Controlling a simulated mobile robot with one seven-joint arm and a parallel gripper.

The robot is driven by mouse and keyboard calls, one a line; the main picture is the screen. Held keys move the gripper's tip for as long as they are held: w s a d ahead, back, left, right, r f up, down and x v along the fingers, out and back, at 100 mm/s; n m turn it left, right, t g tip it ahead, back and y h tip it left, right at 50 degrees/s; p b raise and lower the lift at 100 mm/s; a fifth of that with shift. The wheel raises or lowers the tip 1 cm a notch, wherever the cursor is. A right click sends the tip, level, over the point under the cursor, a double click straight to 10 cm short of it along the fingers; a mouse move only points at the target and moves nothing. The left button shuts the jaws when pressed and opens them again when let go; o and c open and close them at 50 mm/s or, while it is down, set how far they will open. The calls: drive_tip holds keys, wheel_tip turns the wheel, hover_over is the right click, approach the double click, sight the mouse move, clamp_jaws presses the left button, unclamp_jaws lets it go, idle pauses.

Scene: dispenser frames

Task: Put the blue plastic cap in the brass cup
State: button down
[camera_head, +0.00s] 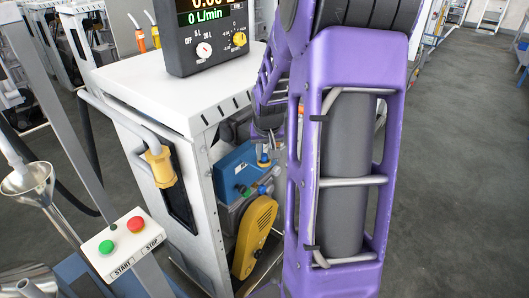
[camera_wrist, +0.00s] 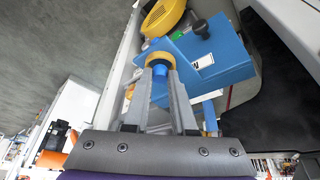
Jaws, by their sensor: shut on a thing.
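My gripper (camera_wrist: 161,72) is shut on the blue plastic cap (camera_wrist: 160,73), which shows between the grey fingers in the wrist view. A round brass-yellow rim, seemingly the brass cup (camera_wrist: 159,56), shows right at the fingertips beyond the cap. I cannot tell whether the cap is inside the cup or just in front of it. In the head view my gripper (camera_head: 266,138) points down beside the open side of the white cabinet, and its fingertips are small and partly hidden by my purple arm.
The white cabinet (camera_head: 180,85) holds a blue box (camera_head: 234,170) and a yellow guard (camera_head: 254,236) close to my gripper. A meter (camera_head: 205,40) stands on top. A start-stop panel (camera_head: 127,239) and a funnel (camera_head: 28,180) are at left. Open floor lies at right.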

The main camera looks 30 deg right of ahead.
drive_tip(key=shift+f+b, duration=0.3)
drive_tip(key=shift+f, duration=0.15)
drive_tip(key=shift+s, duration=0.1)
drive_tip(key=c, duration=0.7)
unclamp_jaws()
drive_tip(key=shift+c, duration=0.2)
drive_tip(key=p+v, duration=0.2)
drive_tip(key=v, duration=1.1)
drive_tip(key=shift+w+r, duration=0.2)
drive_tip(key=shift+w, duration=0.15)
drive_tip(key=shift+d, duration=0.1)
